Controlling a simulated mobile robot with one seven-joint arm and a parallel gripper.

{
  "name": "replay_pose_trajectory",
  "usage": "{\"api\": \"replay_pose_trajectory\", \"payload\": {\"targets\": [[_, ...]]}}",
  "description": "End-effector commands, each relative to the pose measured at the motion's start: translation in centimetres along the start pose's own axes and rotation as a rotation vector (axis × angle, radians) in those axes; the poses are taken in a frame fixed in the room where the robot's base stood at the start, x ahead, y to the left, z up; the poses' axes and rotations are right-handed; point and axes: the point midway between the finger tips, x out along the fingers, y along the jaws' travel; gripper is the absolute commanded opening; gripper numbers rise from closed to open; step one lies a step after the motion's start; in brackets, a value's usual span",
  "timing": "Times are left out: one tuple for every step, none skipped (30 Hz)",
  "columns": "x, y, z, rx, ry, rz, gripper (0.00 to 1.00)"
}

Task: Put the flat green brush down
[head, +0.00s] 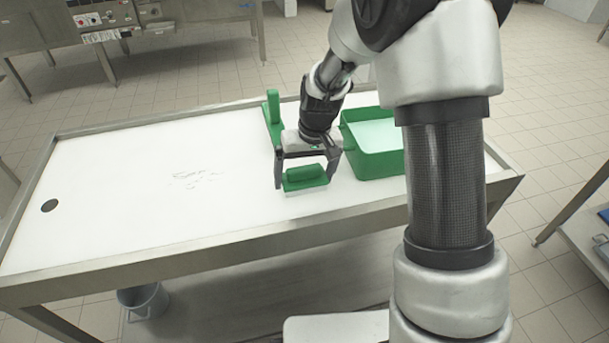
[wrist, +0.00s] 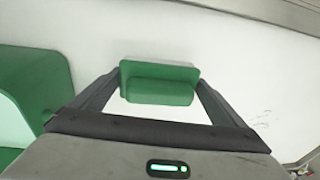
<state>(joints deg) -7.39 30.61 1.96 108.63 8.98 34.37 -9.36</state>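The flat green brush (head: 306,178) has a raised green handle and a pale underside. It is between the two fingertips of my gripper (head: 307,177), near the front edge of the white table top (head: 130,190). In the wrist view, the brush (wrist: 160,82) spans the space between the fingertips, and the fingers of my gripper (wrist: 159,84) meet its two ends. The gripper looks shut on it, with the fingers wide apart. The brush is low over the table; whether its underside touches the surface is hard to tell.
Another green brush with an upright handle (head: 273,108) is behind my gripper.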

Motion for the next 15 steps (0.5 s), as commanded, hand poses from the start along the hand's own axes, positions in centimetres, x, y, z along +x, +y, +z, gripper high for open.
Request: {"api": "replay_pose_trajectory", "payload": {"targets": [[0.6,0.3,0.4,0.004,-0.011,0.002,1.00],[0.7,0.3,0.5,0.004,-0.011,0.003,1.00],[0.7,0.4,0.5,0.004,-0.012,0.003,1.00],[0.7,0.4,0.5,0.004,-0.012,0.003,1.00],[0.6,0.4,0.5,0.004,-0.012,0.003,1.00],[0.4,0.4,0.5,0.004,-0.012,0.003,1.00],[0.1,0.3,0.5,0.004,-0.012,0.003,1.00],[-0.2,0.3,0.4,0.004,-0.012,0.003,1.00],[-0.8,0.2,0.3,0.004,-0.013,0.003,1.00],[-1.2,0.2,0.3,0.005,-0.012,0.003,1.00],[-1.6,0.3,0.2,0.005,-0.009,0.003,1.00],[-2.5,0.2,0.1,0.004,-0.006,0.003,1.00],[-3.2,0.2,0.1,0.004,-0.006,0.003,1.00],[-3.9,0.2,0.1,0.005,-0.004,0.003,1.00],[-4.9,0.2,0.1,0.005,-0.004,0.002,1.00]]}}
